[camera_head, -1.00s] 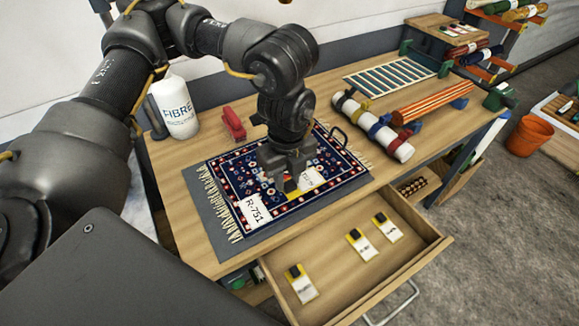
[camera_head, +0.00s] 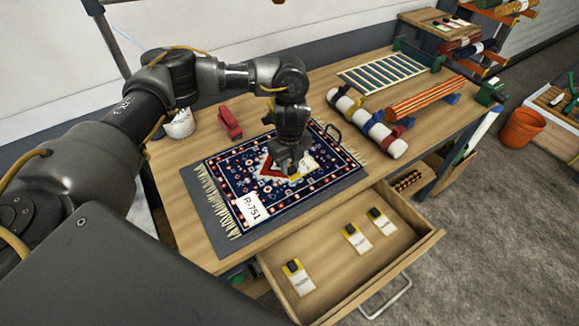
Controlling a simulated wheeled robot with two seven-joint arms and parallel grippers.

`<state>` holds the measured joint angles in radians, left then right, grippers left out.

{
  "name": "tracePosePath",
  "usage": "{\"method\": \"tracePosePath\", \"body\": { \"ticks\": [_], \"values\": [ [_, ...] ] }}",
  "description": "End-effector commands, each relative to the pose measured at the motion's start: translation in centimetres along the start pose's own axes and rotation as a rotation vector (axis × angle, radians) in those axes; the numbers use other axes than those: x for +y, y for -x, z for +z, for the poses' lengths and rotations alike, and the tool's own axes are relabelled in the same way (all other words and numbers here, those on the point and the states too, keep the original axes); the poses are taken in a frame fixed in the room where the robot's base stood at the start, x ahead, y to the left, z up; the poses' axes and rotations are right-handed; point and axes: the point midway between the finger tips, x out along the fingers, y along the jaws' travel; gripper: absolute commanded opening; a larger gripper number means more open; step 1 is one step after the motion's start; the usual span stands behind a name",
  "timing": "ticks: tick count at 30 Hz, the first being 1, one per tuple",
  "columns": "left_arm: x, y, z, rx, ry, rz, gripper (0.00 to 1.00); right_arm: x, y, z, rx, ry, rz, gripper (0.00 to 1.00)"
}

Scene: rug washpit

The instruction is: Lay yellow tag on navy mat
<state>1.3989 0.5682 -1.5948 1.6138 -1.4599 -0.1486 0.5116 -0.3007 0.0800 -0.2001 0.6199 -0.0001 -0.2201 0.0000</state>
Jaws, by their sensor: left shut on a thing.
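The navy mat (camera_head: 228,176) is a dark blue patterned rug with a red and white design and cream fringes, lying flat on a grey pad on the bench. My left gripper (camera_head: 292,170) is over the middle of the mat, pointing down and shut on the yellow tag (camera_head: 296,178). The gripper hides some of the tag. I cannot tell whether the tag touches the mat. My right gripper is not in view.
A white label R-751 (camera_head: 252,208) lies on the mat's near left corner. An open drawer (camera_head: 340,285) with several yellow-and-white tags juts out in front. A red stapler-like tool (camera_head: 230,123) stands behind the mat, and a white roll (camera_head: 375,128) lies to its right.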

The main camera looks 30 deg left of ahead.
Motion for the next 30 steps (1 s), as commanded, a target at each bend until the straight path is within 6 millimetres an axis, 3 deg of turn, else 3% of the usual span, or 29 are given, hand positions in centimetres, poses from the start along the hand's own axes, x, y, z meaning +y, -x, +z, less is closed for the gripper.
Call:
{"method": "tracePosePath", "body": {
  "ticks": [4, 17, 18, 22, 30],
  "values": [
    [0.1, -1.6, -0.1, 0.001, 0.002, 0.001, 0.05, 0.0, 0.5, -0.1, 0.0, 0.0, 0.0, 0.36],
    [0.0, -2.2, 0.0, 0.0, 0.0, 0.0, 0.05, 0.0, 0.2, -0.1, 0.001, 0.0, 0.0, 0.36],
    [0.0, -2.2, 0.0, 0.0, -0.001, -0.001, 0.29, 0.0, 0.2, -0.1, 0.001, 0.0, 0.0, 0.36],
    [0.0, -2.1, 0.0, 0.0, 0.0, -0.001, 0.46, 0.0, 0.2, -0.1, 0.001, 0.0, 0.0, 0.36],
    [0.0, -2.1, 0.0, 0.0, 0.0, -0.001, 0.48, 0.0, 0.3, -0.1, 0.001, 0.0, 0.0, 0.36]
  ]
}}
